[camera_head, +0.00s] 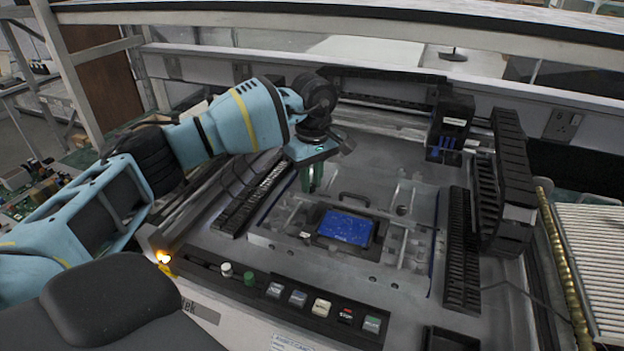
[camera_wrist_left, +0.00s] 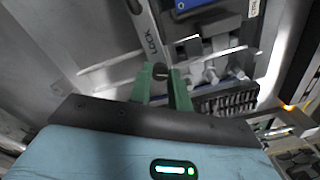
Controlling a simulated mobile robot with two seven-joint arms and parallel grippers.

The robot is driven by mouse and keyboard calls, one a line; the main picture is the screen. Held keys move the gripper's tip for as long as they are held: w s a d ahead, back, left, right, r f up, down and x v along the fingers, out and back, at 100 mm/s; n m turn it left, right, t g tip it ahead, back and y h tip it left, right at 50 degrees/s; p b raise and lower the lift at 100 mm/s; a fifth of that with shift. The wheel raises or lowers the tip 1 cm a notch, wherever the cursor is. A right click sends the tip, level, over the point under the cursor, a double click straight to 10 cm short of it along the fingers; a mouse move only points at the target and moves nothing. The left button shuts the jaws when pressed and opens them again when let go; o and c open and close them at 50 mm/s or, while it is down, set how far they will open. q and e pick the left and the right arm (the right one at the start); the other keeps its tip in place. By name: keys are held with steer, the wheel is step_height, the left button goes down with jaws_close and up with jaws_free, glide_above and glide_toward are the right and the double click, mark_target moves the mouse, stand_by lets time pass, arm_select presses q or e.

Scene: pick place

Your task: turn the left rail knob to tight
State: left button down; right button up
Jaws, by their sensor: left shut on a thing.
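My left gripper (camera_head: 312,178) reaches over the machine from the left, its green fingers pointing down at the left side of the fixture. In the left wrist view the fingers (camera_wrist_left: 164,84) are shut on a small dark knob (camera_wrist_left: 160,70), the left rail knob. A metal strip marked LOCK (camera_wrist_left: 152,38) runs up beside it. In the head view the fingers hide the knob, and its turn angle cannot be read. My right gripper is in neither view.
A blue board (camera_head: 346,228) sits in the fixture right of the gripper. A black print head unit (camera_head: 450,128) stands at the back right. A button panel (camera_head: 320,305) runs along the front. A black toothed strip (camera_head: 250,195) lies left of the gripper.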

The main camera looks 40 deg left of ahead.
mark_target(312, 185)
arm_select(q)
steer(key=shift+m, duration=0.6)
steer(key=c, duration=1.3)
jaws_free()
steer(key=shift+r, duration=0.15)
steer(key=shift+w+r+b, duration=0.1)
steer(key=shift+r+b, duration=0.2)
steer(key=shift+r, duration=3.5)
